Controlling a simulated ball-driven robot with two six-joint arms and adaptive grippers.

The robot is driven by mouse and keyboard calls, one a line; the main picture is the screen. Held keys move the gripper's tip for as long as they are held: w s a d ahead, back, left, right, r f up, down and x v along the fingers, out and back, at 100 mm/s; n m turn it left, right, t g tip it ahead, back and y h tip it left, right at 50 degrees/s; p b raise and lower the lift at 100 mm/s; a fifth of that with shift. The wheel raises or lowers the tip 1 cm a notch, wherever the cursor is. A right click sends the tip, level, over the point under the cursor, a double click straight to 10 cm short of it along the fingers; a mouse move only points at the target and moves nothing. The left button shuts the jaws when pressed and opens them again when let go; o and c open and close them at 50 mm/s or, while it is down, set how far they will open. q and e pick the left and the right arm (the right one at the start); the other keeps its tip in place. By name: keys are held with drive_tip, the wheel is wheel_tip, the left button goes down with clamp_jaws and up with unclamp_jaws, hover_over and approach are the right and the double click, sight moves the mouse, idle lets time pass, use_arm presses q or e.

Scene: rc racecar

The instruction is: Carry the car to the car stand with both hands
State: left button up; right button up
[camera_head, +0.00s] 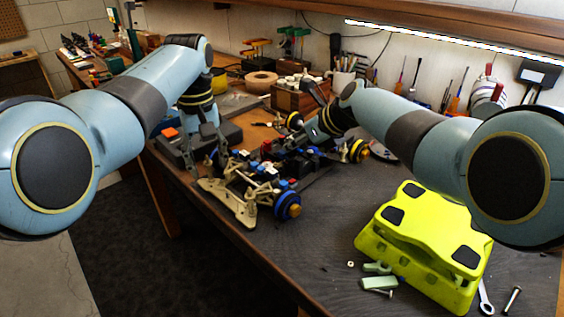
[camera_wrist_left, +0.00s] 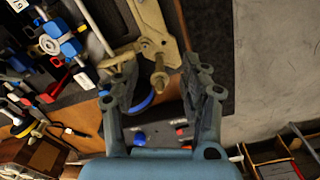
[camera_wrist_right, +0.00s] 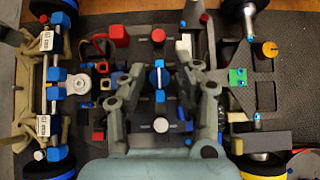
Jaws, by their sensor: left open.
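The car (camera_head: 243,201) is an open chassis with a beige front plate, blue and red parts and blue-rimmed wheels. It sits on the workbench left of the yellow-green car stand (camera_head: 424,228). My left gripper (camera_head: 216,143) is open at the car's near left end. In the left wrist view, the beige front plate (camera_wrist_left: 152,42) lies ahead of and partly between its parted fingers (camera_wrist_left: 164,82). My right gripper (camera_wrist_right: 163,82) has parted fingers above the car's middle (camera_wrist_right: 160,52). A blue-topped post shows between them, apart from both. The right fingertips are hard to make out in the head view.
Small green parts (camera_head: 378,282), a wrench (camera_head: 486,297) and a bolt (camera_head: 512,299) lie near the stand. Bare bench mat (camera_head: 318,232) lies between car and stand.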

use_arm(q)
drive_tip(key=c, duration=0.7)
use_arm(e)
clamp_jaws()
use_arm(q)
clamp_jaws()
